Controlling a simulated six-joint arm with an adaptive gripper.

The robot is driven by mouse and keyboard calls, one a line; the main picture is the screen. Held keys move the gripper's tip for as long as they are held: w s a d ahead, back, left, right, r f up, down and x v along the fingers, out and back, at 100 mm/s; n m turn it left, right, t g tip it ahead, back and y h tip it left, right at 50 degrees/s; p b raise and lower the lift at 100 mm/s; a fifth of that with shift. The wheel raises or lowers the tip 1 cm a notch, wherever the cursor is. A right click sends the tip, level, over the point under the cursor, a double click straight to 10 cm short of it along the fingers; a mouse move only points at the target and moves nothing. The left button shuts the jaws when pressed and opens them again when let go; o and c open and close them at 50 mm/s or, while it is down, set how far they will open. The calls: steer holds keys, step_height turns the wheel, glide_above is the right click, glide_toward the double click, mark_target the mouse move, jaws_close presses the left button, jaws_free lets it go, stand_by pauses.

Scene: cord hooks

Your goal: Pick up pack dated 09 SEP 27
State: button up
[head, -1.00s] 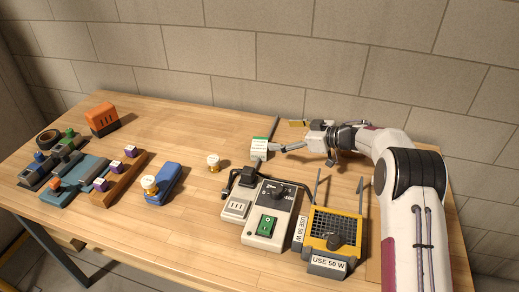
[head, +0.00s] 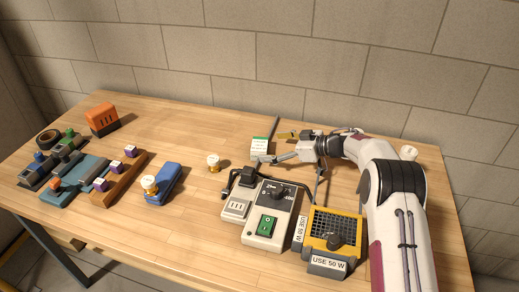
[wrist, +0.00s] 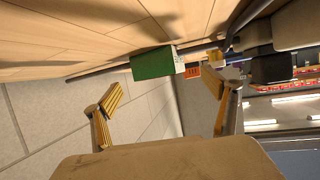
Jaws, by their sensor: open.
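In the wrist view the pack shows a green face (wrist: 152,63) and a narrow white side, beyond the fingertips. My gripper (head: 279,147) is open just right of the pack. In the wrist view my gripper (wrist: 160,90) has its yellow pads apart, with nothing between them.
A grey control unit (head: 264,210) and a yellow-topped holder (head: 332,228) stand in front of my arm.

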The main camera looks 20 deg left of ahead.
mark_target(261, 145)
steer(key=shift+a, duration=0.35)
steer(key=shift+x, duration=2.45)
steer(key=shift+w+a+r, duration=0.1)
steer(key=shift+r, duration=0.1)
steer(key=c, duration=1.2)
